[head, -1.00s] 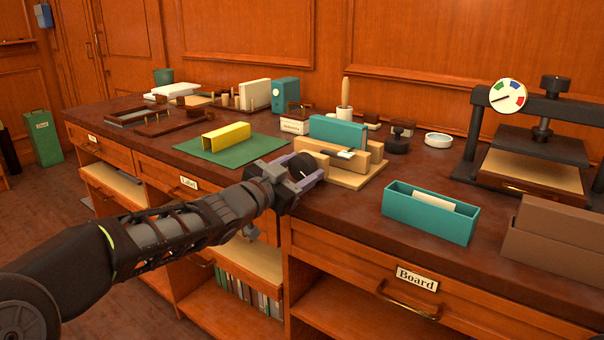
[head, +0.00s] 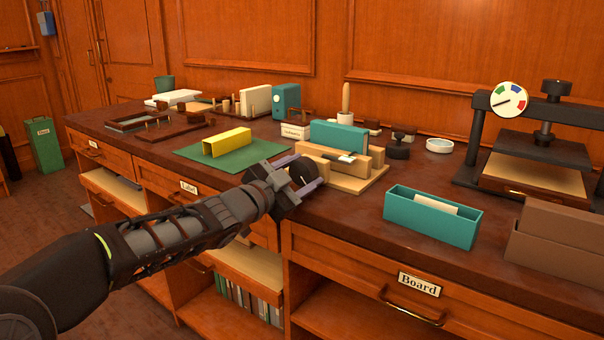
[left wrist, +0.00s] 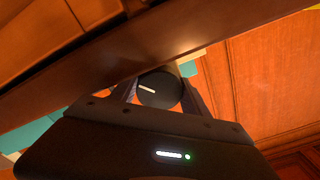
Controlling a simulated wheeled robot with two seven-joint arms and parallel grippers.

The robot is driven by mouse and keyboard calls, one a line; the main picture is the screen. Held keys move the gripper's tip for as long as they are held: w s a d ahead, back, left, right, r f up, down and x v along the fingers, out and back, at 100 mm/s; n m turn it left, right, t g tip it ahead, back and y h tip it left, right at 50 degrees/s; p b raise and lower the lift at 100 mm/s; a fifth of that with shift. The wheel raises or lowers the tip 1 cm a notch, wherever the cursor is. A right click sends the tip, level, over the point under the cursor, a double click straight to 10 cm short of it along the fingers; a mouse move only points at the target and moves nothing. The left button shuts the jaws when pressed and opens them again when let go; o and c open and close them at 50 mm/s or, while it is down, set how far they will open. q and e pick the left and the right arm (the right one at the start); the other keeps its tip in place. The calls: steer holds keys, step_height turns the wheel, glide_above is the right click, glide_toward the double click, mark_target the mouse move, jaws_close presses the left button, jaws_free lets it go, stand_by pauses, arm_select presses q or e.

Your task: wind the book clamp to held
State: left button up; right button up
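The book clamp (head: 348,180) is a pale wooden frame with upright blocks on a base board, standing at the front of the counter. A teal book (head: 338,135) stands upright in it. A dark round knob (head: 303,168) is at its front left; the knob also shows in the left wrist view (left wrist: 160,91), with a white line on its face. My left gripper (head: 304,172) has one finger on each side of the knob, with what looks like slight clearance, so it appears open around it. The knob's shaft is hidden. My right gripper is not in view.
A teal open box (head: 430,222) and brown boxes (head: 555,238) stand to the right. A press (head: 535,150) with a dial is behind them. A yellow cover (head: 228,141) lies on a green mat (head: 240,158) to the left. The counter's front edge runs below my gripper.

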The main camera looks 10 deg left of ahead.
arm_select(q)
steer(key=o, duration=0.4)
stand_by(0.3)
